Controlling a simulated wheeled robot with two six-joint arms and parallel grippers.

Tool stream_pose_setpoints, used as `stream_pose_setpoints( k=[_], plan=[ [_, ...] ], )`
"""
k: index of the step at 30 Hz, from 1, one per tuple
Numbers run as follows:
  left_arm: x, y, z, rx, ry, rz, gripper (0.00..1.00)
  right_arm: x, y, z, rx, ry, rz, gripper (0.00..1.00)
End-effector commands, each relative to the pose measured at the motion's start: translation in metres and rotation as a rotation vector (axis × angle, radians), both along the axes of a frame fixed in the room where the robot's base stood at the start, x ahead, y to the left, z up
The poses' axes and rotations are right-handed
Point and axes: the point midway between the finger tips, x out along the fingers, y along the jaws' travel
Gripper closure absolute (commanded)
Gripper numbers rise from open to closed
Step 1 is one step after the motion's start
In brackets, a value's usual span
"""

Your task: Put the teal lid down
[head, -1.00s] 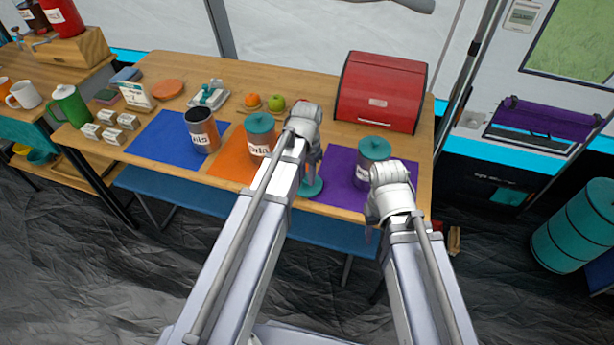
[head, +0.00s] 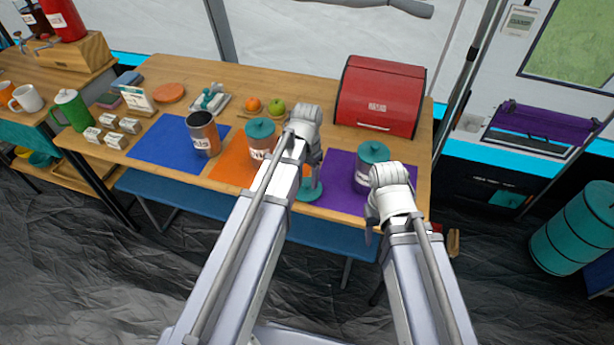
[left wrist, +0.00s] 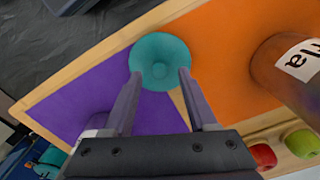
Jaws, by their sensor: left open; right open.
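The loose teal lid (head: 308,193) lies near the table's front edge, between the orange and purple mats. It also shows in the left wrist view (left wrist: 160,58), overlapping the purple mat and the bare wood strip. My left gripper (head: 313,183) is open, its fingertips on either side of the lid's near part (left wrist: 160,76); whether they touch it I cannot tell. My right gripper (head: 371,228) is open and empty by the purple mat's right front. An open canister (head: 204,140) stands on the blue mat. Lidded canisters stand on the orange mat (head: 261,143) and purple mat (head: 370,168).
A red bread box (head: 380,95) stands at the back right. An orange (head: 253,104) and a green apple (head: 277,109) sit behind the orange-mat canister. Small boxes and a green jug (head: 73,110) are at the left. The table's front edge is close to the lid.

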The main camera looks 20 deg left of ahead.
Motion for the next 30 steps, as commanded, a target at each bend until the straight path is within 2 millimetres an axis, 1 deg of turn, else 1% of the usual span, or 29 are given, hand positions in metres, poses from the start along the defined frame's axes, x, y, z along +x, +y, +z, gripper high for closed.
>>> stream_pose_setpoints(
  k=[1,15,18,22,27,29,30],
  plan=[
    [0.000,0.000,0.013,0.000,0.000,0.000,0.42,0.000,0.000,0.012,0.000,0.000,0.000,0.50],
    [0.000,0.000,0.083,0.000,0.000,0.000,0.42,0.000,0.000,0.084,0.000,0.000,-0.001,0.50],
    [0.000,0.000,0.096,0.000,0.000,0.000,0.42,0.000,0.000,0.096,0.000,0.000,-0.001,0.50],
    [0.000,0.000,0.105,0.000,0.000,0.000,0.42,0.000,0.000,0.105,0.000,0.000,-0.001,0.50],
    [0.000,0.000,0.106,0.000,0.000,0.000,0.42,0.000,0.000,0.106,0.000,0.000,-0.001,0.50],
    [-0.006,-0.005,0.106,0.003,0.002,0.000,0.42,0.000,0.000,0.106,0.000,0.000,-0.001,0.50],
    [-0.014,-0.012,0.106,0.007,0.005,0.003,0.42,0.000,0.000,0.106,0.000,0.000,-0.001,0.50]
  ],
)
